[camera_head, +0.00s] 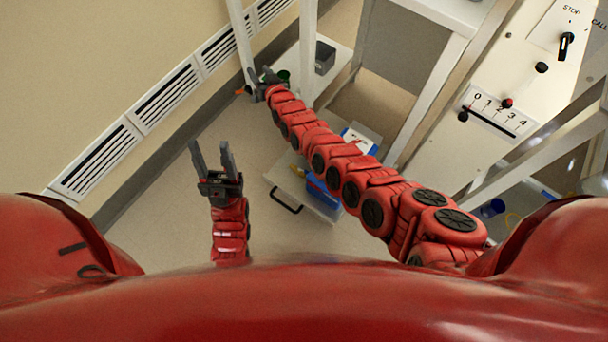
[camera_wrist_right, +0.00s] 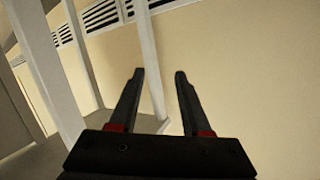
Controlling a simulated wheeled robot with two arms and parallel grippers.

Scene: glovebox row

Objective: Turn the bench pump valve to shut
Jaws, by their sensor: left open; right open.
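I cannot make out the bench pump valve for certain in either view. A small orange part (camera_head: 239,91) and a dark green round thing (camera_head: 284,75) show on either side of my right gripper (camera_head: 258,73); I cannot tell what they are. My right gripper is far out at the upper left, close to a white post. My left gripper (camera_head: 210,146) is open and empty over the floor at the left.
White frame posts (camera_head: 307,55) stand by my right gripper. A dark grey bin (camera_head: 325,57) sits on a shelf behind. A panel at the right has a 0-to-4 slider scale (camera_head: 497,113) and a STOP/CALL switch (camera_head: 566,45). A cart with a black handle (camera_head: 283,200) stands below my right arm.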

